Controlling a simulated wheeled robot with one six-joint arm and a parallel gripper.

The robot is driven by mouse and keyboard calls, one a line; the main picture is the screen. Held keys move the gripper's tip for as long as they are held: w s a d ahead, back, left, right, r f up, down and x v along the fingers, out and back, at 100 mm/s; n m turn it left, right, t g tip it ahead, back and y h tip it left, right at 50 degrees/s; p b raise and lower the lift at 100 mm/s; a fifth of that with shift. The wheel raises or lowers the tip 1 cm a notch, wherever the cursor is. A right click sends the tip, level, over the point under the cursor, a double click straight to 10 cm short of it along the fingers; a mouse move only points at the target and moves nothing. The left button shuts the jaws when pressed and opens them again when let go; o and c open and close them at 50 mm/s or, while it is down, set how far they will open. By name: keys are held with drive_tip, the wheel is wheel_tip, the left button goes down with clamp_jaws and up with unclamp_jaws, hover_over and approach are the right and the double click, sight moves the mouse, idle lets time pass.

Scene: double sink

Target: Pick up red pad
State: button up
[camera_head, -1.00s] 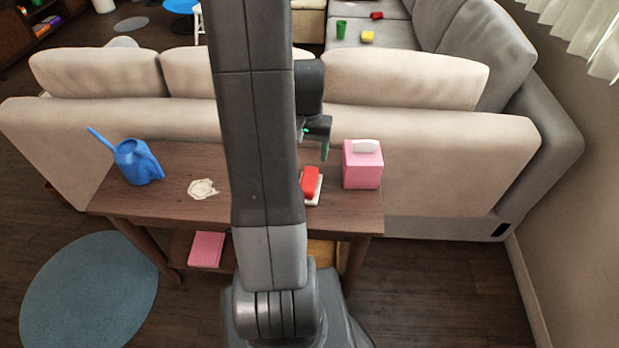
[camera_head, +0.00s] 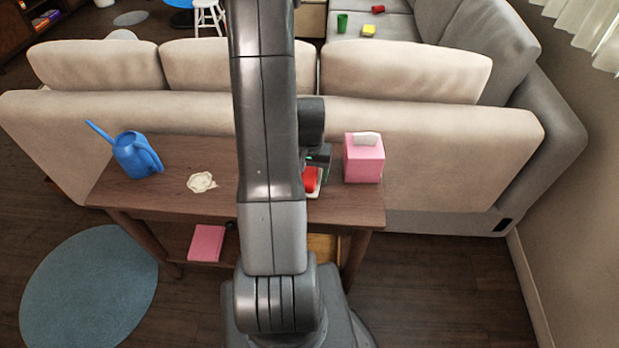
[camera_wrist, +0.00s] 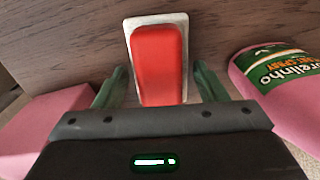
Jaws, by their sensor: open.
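The red pad (camera_head: 310,179) lies on a white-edged base (camera_wrist: 155,20) on the brown wooden table, partly hidden by my arm and gripper in the head view. In the wrist view the red pad (camera_wrist: 158,60) fills the middle, its long side running away from my gripper. My gripper (camera_head: 318,158) is low over the table, at the pad. In the wrist view the green fingers of my gripper (camera_wrist: 160,84) are open, one on each side of the pad's near end, with gaps between. Nothing is held.
A pink tissue box (camera_head: 364,158) stands close to the right of the pad. A pink container with a green label (camera_wrist: 285,72) is at the right in the wrist view. A blue watering can (camera_head: 136,156) stands at the table's left. The beige sofa back (camera_head: 430,140) rises behind.

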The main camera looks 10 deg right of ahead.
sight(309, 172)
drive_tip(key=c, duration=1)
drive_tip(key=shift+c, duration=0.3)
wheel_tip(309, 172, up, 10)
drive_tip(key=shift+r+p, duration=0.1)
drive_tip(key=shift+p, duration=0.45)
drive_tip(key=o, duration=0.4)
drive_tip(key=c, duration=0.3)
